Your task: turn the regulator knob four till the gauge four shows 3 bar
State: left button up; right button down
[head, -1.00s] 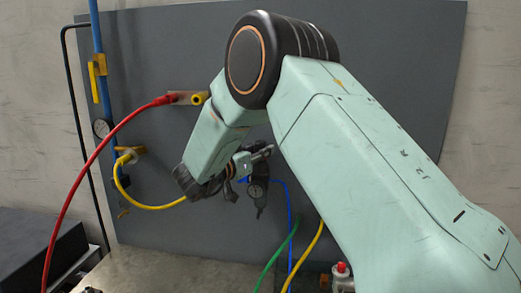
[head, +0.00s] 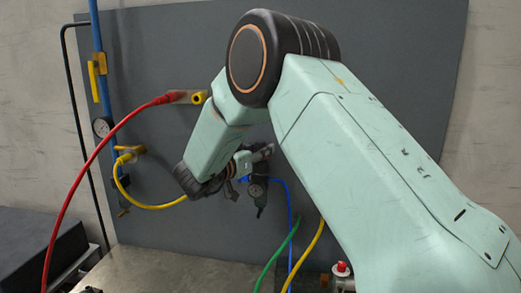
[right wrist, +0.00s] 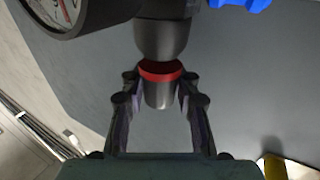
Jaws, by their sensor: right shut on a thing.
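The regulator knob (right wrist: 160,95) is a grey cylinder with a red ring, under a dark regulator body (right wrist: 165,38) in the right wrist view. My right gripper (right wrist: 159,77) is shut on it, one finger on each side. The gauge (right wrist: 82,12) beside the regulator is cut off by the top left of that view; its reading cannot be made out. In the head view the gauge (head: 256,190) is small and dark on the panel, just right of my right gripper (head: 238,180). My left gripper is not in view.
A grey panel (head: 400,90) stands behind. A blue pipe (head: 97,60) with a yellow valve handle (head: 97,78) and another gauge (head: 102,127) runs at left. Red (head: 92,165), yellow (head: 150,204), green (head: 277,258) and blue (head: 289,215) hoses hang around my right arm.

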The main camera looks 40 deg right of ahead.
jog(key=shift+r, duration=0.25)
jog(key=c, duration=1.5)
grip_release()
jog(key=o, duration=0.5)
jog(key=shift+f, duration=0.15)
jog(key=shift+a, duration=0.1)
jog(key=v, duration=1.1)
jog(key=shift+a, duration=0.35)
jog(key=shift+s, duration=0.15)
